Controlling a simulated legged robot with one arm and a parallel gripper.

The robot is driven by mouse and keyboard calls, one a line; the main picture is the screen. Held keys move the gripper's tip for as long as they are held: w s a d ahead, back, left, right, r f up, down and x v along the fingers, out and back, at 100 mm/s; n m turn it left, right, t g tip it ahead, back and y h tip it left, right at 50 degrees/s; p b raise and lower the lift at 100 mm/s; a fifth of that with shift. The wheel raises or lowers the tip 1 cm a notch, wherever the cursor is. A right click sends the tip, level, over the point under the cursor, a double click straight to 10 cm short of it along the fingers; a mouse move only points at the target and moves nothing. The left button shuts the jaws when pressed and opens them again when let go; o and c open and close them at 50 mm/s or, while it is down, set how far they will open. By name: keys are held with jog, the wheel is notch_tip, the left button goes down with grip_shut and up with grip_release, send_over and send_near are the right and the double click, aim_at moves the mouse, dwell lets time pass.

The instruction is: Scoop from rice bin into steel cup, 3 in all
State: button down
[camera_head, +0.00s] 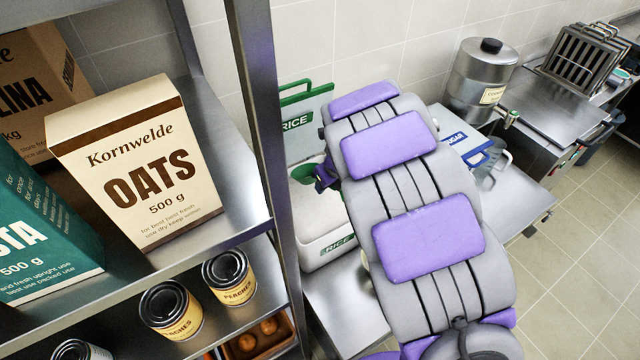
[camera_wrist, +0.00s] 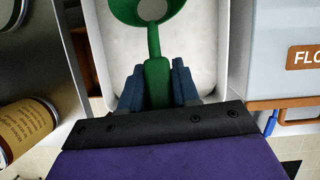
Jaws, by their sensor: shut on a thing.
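The white rice bin (camera_head: 325,250) stands on a steel counter, its green-handled lid (camera_head: 300,120) raised behind it and pale rice showing inside. In the wrist view the bin (camera_wrist: 222,50) lies under my gripper. My gripper (camera_wrist: 157,88) is shut on the handle of a green scoop (camera_wrist: 153,50). The scoop's round bowl is at the top edge of the wrist view, over the bin; its contents are hard to tell. I cannot make out the steel cup.
A metal shelf on the left holds an oats box (camera_head: 140,165) and cans (camera_head: 170,308); its upright post (camera_head: 262,120) stands close to the bin. A sugar bin (camera_head: 462,145) and a steel canister (camera_head: 482,82) stand right of my arm. A flour container (camera_wrist: 285,60) flanks the rice bin.

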notch_tip(320, 180, down, 9)
jog(key=b, duration=0.1)
jog(key=shift+r+b, duration=0.2)
jog(key=shift+b, duration=0.2)
dwell(1.7)
jog(key=shift+a, duration=0.15)
